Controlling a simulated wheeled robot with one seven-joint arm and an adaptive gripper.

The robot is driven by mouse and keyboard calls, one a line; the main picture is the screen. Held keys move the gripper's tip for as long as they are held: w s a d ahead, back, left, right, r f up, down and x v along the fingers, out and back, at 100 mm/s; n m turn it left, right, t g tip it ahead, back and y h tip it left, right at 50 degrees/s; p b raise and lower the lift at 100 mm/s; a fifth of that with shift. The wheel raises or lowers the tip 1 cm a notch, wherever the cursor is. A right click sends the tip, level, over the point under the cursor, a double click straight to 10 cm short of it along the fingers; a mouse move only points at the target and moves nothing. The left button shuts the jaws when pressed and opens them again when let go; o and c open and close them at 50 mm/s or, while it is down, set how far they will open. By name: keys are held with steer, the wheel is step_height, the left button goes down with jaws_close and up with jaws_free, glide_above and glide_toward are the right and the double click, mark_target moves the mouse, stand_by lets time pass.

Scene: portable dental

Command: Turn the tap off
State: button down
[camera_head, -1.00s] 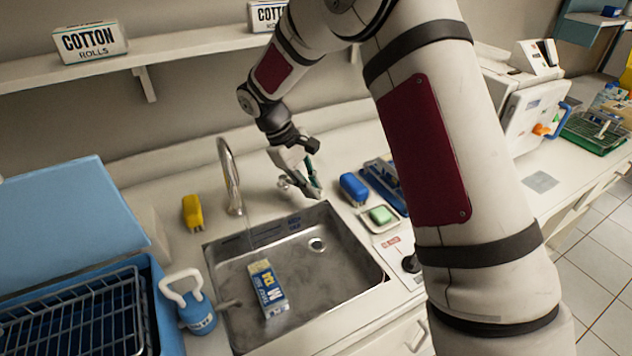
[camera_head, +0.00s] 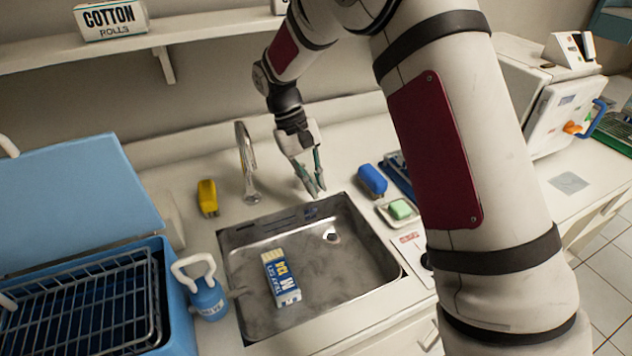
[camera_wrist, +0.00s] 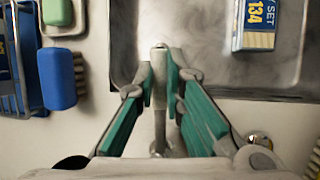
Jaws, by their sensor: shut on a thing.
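The tap's curved metal spout (camera_head: 245,155) stands behind the sink. My gripper (camera_head: 315,190) is just right of it, pointing down at the sink's back edge. In the wrist view, my gripper's green-padded fingers (camera_wrist: 160,85) are closed around a slim upright metal piece (camera_wrist: 160,115), which looks like the tap's handle. The fingers hide its sides, and in the head view my gripper hides it. A round metal fitting (camera_wrist: 260,138) shows right of the fingers. I cannot make out clearly whether water runs from the spout.
The steel sink (camera_head: 350,275) holds a blue and white box (camera_head: 281,277). A yellow object (camera_head: 207,197) stands left of the spout. A blue object (camera_head: 371,180) and a green soap (camera_head: 400,209) lie right of my gripper.

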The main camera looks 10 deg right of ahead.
steer(key=shift+a, duration=0.1)
steer(key=c, duration=1.7)
jaws_free()
steer(key=shift+o, duration=0.2)
steer(key=v, duration=1.2)
steer(key=shift+r, duration=0.1)
